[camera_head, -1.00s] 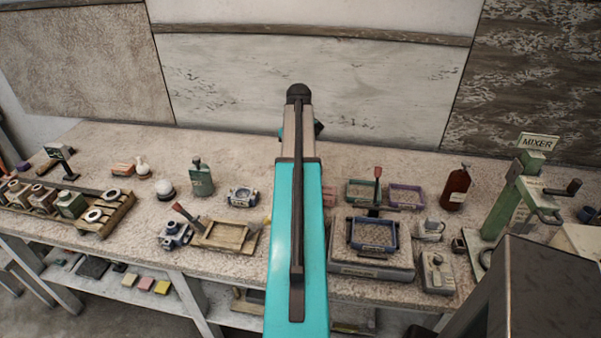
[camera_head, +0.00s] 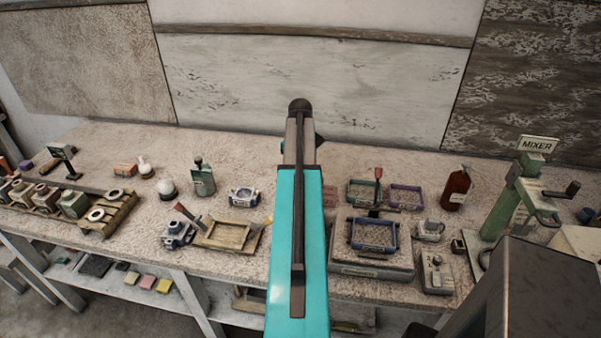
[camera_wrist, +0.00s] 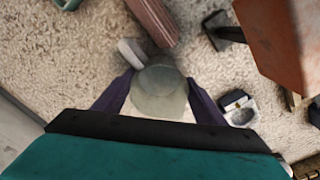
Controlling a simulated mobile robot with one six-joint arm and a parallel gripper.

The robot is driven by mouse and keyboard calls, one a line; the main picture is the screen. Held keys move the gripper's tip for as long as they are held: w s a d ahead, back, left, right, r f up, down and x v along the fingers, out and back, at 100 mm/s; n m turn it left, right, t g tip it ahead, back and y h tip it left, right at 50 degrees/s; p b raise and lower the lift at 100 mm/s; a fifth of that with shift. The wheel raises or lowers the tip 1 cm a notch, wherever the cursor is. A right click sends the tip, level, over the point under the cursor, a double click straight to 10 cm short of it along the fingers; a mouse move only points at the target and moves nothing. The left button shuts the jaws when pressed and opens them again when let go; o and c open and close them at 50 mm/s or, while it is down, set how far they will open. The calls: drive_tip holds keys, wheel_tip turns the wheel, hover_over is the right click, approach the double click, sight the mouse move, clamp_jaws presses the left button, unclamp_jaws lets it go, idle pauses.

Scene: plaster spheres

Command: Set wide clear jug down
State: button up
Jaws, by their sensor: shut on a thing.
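The wide clear jug (camera_wrist: 158,92) shows in the wrist view as a greyish, see-through round vessel with a pale handle-like part at its upper left. My gripper (camera_wrist: 160,100) has its two dark purple fingers on either side of the jug and is shut on it. The speckled bench top (camera_wrist: 60,60) lies below. I cannot tell whether the jug's base touches the bench. In the head view my own arm hides the jug and the gripper.
In the wrist view a reddish ribbed block (camera_wrist: 153,20) lies just beyond the jug, and a large orange-brown thing (camera_wrist: 280,40) is at upper right. A small dark-topped item (camera_wrist: 238,105) is right of the gripper. Bare bench shows at left. In the head view, a wooden tray (camera_head: 228,236) stands left of my arm.

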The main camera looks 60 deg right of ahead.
drive_tip(key=shift+f, duration=0.15)
drive_tip(key=o, duration=1.2)
wheel_tip(320, 180, up, 12)
drive_tip(key=b, duration=0.2)
drive_tip(key=shift+b, duration=0.3)
idle(0.4)
